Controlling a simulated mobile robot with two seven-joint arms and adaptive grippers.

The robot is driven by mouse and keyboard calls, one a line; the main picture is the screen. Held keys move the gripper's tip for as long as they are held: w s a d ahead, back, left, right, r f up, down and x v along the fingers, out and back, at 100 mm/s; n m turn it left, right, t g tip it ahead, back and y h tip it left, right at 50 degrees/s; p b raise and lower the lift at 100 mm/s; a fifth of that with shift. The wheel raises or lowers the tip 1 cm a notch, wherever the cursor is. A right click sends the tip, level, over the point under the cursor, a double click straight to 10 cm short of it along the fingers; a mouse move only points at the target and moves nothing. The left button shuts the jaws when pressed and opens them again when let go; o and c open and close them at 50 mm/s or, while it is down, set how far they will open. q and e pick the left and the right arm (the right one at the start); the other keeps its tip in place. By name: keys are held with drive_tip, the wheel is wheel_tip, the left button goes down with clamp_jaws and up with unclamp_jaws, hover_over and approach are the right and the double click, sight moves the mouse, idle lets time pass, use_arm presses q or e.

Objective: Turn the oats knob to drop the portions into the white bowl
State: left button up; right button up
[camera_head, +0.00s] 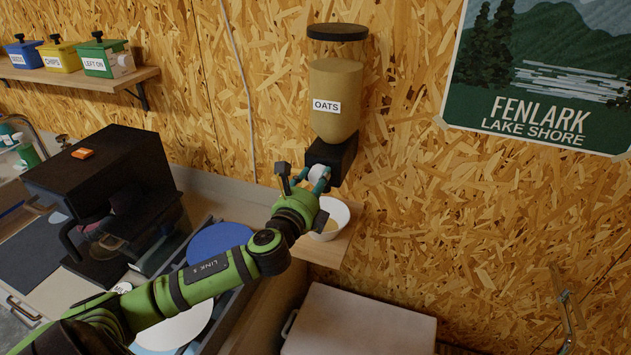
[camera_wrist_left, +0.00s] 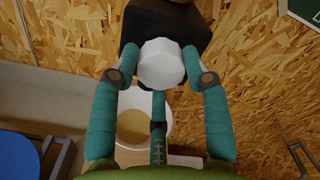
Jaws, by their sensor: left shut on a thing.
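The oats dispenser (camera_head: 335,100) hangs on the wall, a tan-filled container with an OATS label and a black lower housing (camera_head: 334,156). Its white knob (camera_wrist_left: 161,64) sticks out from the front of the housing. My left gripper (camera_wrist_left: 161,68) is shut on the knob, a teal finger on each side of it and a third finger below. In the head view my left gripper (camera_head: 318,176) partly covers the knob. The white bowl (camera_head: 341,215) stands on the counter below the dispenser, partly behind the gripper. It also shows in the wrist view (camera_wrist_left: 166,127), with tan contents inside. My right gripper is not in view.
A black coffee machine (camera_head: 100,180) stands on the counter to the left. A wall shelf (camera_head: 85,80) holds labelled boxes. A pale-topped cabinet (camera_head: 360,325) stands in front of the wall at lower right.

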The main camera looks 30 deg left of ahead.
use_arm(q)
drive_tip(key=o, duration=1.1)
drive_tip(key=shift+w+a+r, duration=0.1)
drive_tip(key=shift+a+r, duration=0.15)
drive_tip(key=shift+r, duration=0.25)
drive_tip(key=shift+f, duration=0.2)
drive_tip(key=shift+s+d+f, duration=0.1)
drive_tip(key=shift+s, duration=0.15)
drive_tip(key=v, duration=1.1)
drive_tip(key=shift+s+d, duration=0.1)
drive_tip(key=shift+s, duration=0.15)
